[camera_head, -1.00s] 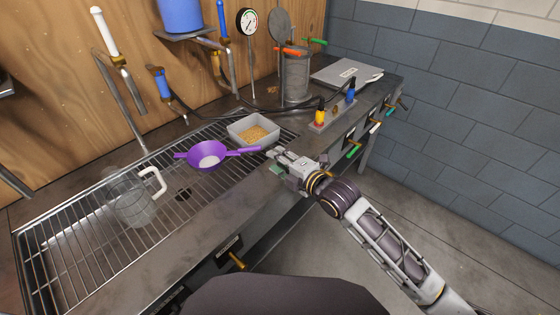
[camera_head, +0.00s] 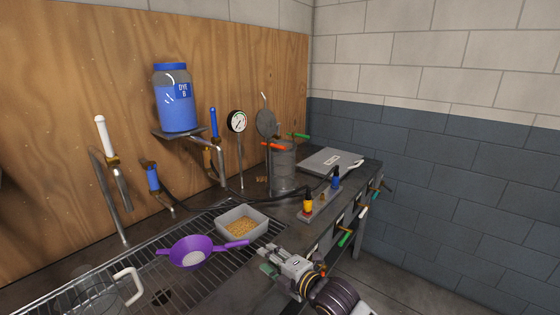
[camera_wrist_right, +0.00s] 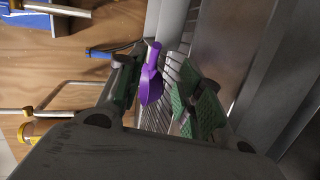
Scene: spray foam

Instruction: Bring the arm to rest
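My right gripper (camera_head: 268,257) is at the front edge of the bench, just right of the purple strainer's handle end. In the right wrist view its green-padded fingers (camera_wrist_right: 158,92) stand apart, with nothing held between them. The purple strainer (camera_head: 186,250) rests on the grating, and its handle points toward the gripper. It also shows beyond the fingers in the right wrist view (camera_wrist_right: 151,86). My left gripper is not in view.
A grey tray of yellowish grains (camera_head: 241,223) sits behind the strainer. A clear jug (camera_head: 95,290) stands at lower left, partly cut off. A metal canister (camera_head: 283,172), a gauge (camera_head: 236,122) and a blue dye bottle (camera_head: 177,105) are at the back. Floor right of the bench is clear.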

